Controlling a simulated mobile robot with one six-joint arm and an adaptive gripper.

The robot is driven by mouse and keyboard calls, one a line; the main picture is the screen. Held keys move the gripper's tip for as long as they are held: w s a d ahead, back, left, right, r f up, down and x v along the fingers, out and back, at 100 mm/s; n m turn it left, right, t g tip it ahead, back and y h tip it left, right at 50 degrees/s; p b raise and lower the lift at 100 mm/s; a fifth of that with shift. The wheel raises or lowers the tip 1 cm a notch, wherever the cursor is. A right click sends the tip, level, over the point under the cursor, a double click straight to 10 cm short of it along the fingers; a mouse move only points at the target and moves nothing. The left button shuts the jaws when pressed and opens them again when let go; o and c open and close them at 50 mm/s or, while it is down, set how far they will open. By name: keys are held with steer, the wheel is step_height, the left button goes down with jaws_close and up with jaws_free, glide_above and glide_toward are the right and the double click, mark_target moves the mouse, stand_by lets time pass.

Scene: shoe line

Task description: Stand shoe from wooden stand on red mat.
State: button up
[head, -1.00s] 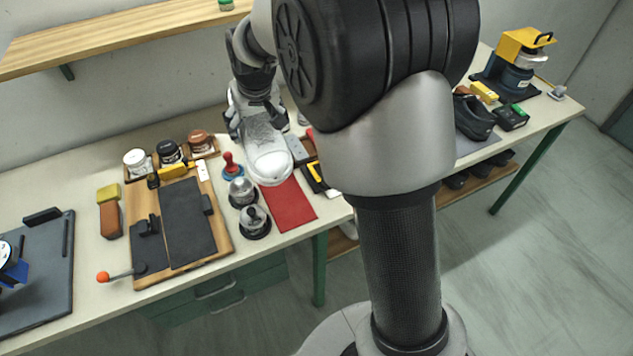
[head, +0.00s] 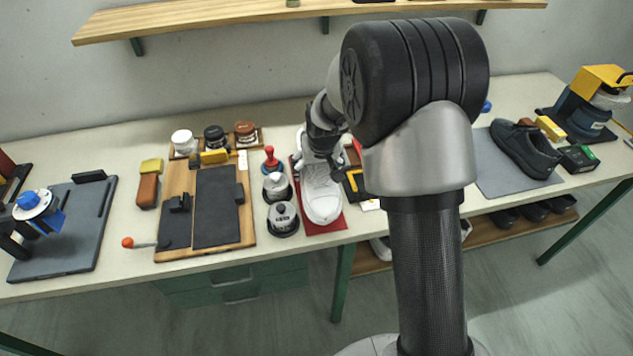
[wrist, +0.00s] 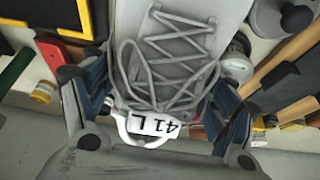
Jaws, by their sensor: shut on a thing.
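A light grey and white lace-up shoe (head: 322,200) is upright over the red mat (head: 326,228), its toe toward the table's front edge. I cannot tell whether its sole touches the mat. My gripper (head: 322,150) is shut on the shoe near its ankle end. In the wrist view the fingers of my gripper (wrist: 158,108) lie on both sides of the shoe (wrist: 175,60), by the laces and a tag reading "41 L". The shoe hides most of the mat. I cannot make out the wooden stand the shoe came from.
Two round metal-topped pieces (head: 282,218) and a red-handled stamp (head: 270,160) stand close left of the mat. A wooden board with dark pads (head: 246,228) lies further left. A yellow-and-black item (head: 354,184) lies close right. A black shoe (head: 525,150) rests on a grey mat (head: 492,178).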

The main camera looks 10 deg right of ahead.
steer(key=shift+f+b, duration=0.6)
steer(key=shift+f, duration=1.55)
steer(key=shift+f, duration=0.2)
steer(key=o, duration=1.3)
